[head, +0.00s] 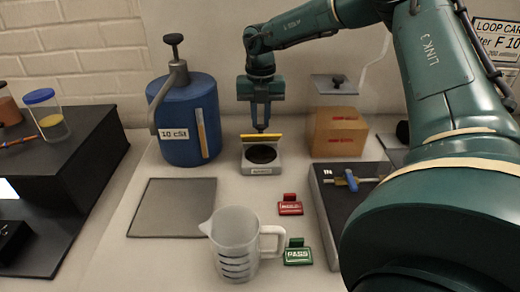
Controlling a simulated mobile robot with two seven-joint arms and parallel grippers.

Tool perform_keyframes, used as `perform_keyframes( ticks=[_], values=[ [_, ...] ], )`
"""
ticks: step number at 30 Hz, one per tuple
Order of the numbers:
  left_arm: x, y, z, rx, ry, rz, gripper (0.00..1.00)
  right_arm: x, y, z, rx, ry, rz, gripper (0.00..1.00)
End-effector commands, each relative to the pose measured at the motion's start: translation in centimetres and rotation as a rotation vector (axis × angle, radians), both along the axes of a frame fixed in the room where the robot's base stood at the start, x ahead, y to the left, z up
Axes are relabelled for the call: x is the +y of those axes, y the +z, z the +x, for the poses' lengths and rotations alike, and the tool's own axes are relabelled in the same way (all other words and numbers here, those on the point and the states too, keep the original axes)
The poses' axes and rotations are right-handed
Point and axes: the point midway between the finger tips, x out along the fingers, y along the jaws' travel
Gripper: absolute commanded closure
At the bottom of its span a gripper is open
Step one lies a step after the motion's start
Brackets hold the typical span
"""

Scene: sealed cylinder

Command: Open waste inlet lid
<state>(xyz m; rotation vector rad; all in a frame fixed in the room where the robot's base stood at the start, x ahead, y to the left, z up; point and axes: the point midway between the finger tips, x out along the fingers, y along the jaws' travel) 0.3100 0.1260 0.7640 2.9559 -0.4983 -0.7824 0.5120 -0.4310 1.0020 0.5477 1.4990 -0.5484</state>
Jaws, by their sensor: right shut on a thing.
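The waste inlet is a small pale box (262,168) with a round black opening, standing on the table at centre back. Its yellow lid (282,139) is raised at the back of the box and shows as a narrow strip, leaving the opening visible. My right gripper (261,126) comes down from above and is shut on the lid at its upper edge. The fingertips partly hide the middle of the lid. My left gripper is out of view.
A blue canister (185,125) stands left of the inlet, and a cardboard box (338,132) stands to its right. In front are a clear jug (232,243), a red tag block (290,206), a green tag block (298,254) and a flat grey mat (172,208). My right arm covers the right side.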

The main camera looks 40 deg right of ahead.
Motion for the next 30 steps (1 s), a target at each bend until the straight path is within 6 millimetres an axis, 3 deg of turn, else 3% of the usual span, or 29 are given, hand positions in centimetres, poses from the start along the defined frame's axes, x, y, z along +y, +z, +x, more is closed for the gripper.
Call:
perform_keyframes(
  ticks=[13, 30],
  values=[
    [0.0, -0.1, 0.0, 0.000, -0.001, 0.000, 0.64, -0.2, 0.0, 0.2, 0.001, 0.000, 0.000, 1.00],
    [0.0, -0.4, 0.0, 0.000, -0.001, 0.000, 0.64, -1.8, -0.1, 2.2, 0.001, 0.000, 0.000, 1.00]
  ],
)
